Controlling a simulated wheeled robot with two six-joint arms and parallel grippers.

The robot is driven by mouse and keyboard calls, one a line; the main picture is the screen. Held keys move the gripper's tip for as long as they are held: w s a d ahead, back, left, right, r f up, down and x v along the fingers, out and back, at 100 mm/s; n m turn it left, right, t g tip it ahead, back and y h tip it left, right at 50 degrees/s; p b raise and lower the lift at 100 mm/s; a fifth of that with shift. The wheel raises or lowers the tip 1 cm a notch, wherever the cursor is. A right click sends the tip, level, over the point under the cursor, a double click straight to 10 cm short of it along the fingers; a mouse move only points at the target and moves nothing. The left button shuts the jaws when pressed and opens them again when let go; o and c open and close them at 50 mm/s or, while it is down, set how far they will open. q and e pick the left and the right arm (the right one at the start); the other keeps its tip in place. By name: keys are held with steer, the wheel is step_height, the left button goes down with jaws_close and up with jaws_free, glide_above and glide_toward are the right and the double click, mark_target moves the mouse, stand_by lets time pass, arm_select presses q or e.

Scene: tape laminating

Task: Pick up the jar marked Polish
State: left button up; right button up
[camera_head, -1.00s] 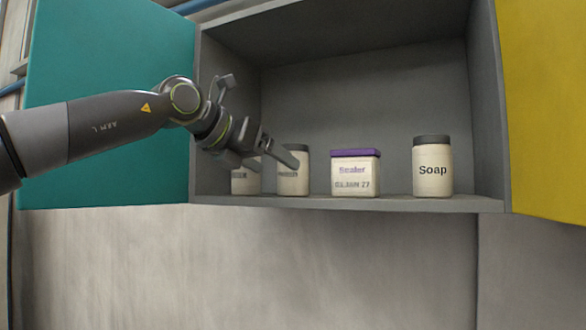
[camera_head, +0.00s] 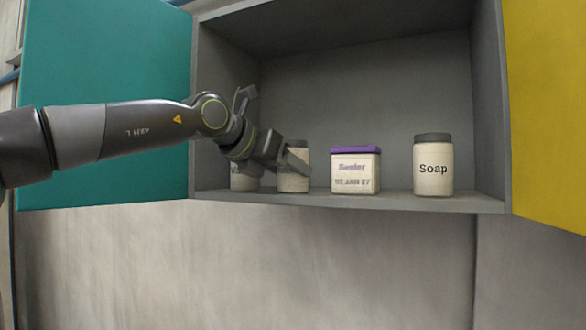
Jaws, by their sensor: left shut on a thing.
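My left gripper (camera_head: 292,158) reaches into the cabinet from the left. It is shut on the upper part of a cream jar with a dark lid (camera_head: 293,183), the second container from the left. This jar stands upright on the shelf, and the gripper hides its label. Another cream jar (camera_head: 243,183) stands at the far left, mostly behind my gripper and wrist, and its label cannot be read. No label reading Polish is legible. My right gripper is not in view.
A square purple-lidded container marked Sealer (camera_head: 356,172) stands to the right of the gripped jar, with a small gap. A dark-lidded jar marked Soap (camera_head: 433,168) stands further right. The teal door (camera_head: 105,60) and yellow door (camera_head: 548,100) are open.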

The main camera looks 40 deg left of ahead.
arm_select(q)
steer(key=shift+c, duration=0.9)
steer(key=shift+r, duration=0.2)
